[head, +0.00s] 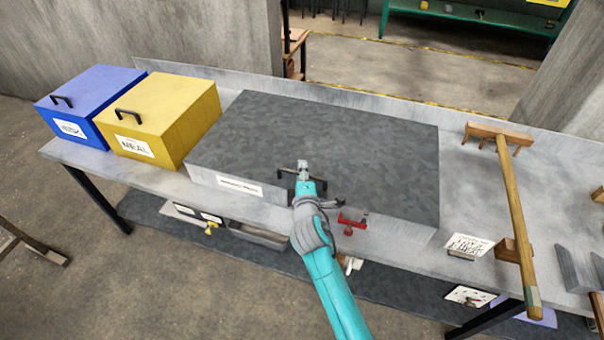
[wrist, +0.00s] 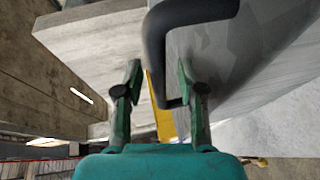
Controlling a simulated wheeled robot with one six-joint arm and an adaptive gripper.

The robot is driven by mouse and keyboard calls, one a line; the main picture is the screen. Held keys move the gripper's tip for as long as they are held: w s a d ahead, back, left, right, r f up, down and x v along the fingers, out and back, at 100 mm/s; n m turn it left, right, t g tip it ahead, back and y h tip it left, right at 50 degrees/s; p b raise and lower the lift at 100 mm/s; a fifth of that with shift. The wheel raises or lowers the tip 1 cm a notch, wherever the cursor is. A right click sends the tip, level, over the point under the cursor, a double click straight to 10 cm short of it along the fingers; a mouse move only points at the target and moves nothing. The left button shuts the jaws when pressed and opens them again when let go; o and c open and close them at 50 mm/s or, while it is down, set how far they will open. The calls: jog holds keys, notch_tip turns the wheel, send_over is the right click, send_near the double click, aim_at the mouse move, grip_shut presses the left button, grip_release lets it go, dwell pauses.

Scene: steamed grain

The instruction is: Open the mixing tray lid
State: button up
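The mixing tray is a wide grey box on the bench with a dark grey lid (head: 340,140) lying flat on it. A label (head: 240,186) is on its front face. A dark bar handle (head: 287,171) is at the lid's front edge; it also shows large in the wrist view (wrist: 155,55). My gripper (head: 303,166) is at this handle. In the wrist view my gripper (wrist: 158,75) has its two fingers apart, with part of the handle showing between them. Whether either finger touches the handle I cannot tell.
A blue box (head: 90,95) and a yellow box (head: 165,115) with handles stand left of the tray. A red-handled item (head: 352,222) is at the tray's front. A long wooden-handled tool (head: 515,210) lies on the right. Bare bench shows right of the tray.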

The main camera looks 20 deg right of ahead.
grip_shut()
jog(key=shift+r, duration=0.1)
